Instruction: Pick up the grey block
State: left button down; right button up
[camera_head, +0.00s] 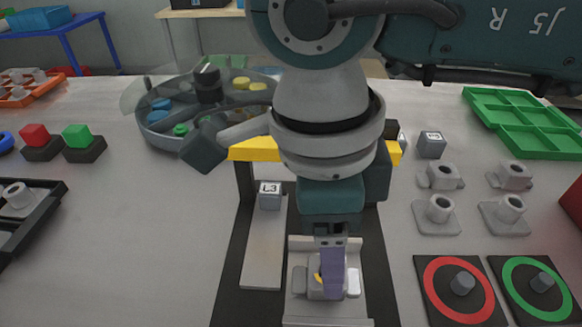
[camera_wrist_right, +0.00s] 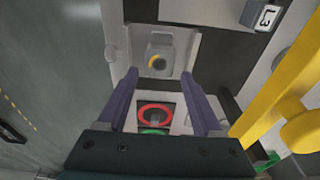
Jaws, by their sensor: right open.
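A grey block with a raised boss and a yellow mark (camera_head: 312,279) sits in a pale fixture (camera_head: 325,245) below my right gripper (camera_head: 333,285). It also shows in the right wrist view (camera_wrist_right: 158,58), just beyond the fingertips. My right gripper (camera_wrist_right: 159,76) points down, with its two purple fingers apart and nothing visible between them. In the head view one finger overlaps the block, so I cannot tell whether it touches. A small grey cube marked L3 (camera_head: 270,196) stands on a pale strip to the left. My left gripper is not in view.
A yellow bar (camera_head: 250,151) crosses behind my wrist. A round tank (camera_head: 160,130) with coloured pieces stands at the back left. Several grey parts (camera_head: 437,213), a red-ring pad (camera_head: 430,290) and a green-ring pad (camera_head: 512,290) lie at the right. A green tray (camera_head: 545,142) is behind them.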

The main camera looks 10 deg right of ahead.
notch_tip(320, 180, down, 4)
jog(key=shift+a+f, duration=0.1)
jog(key=shift+f, duration=0.15)
jog(key=shift+c, duration=0.4)
grip_shut()
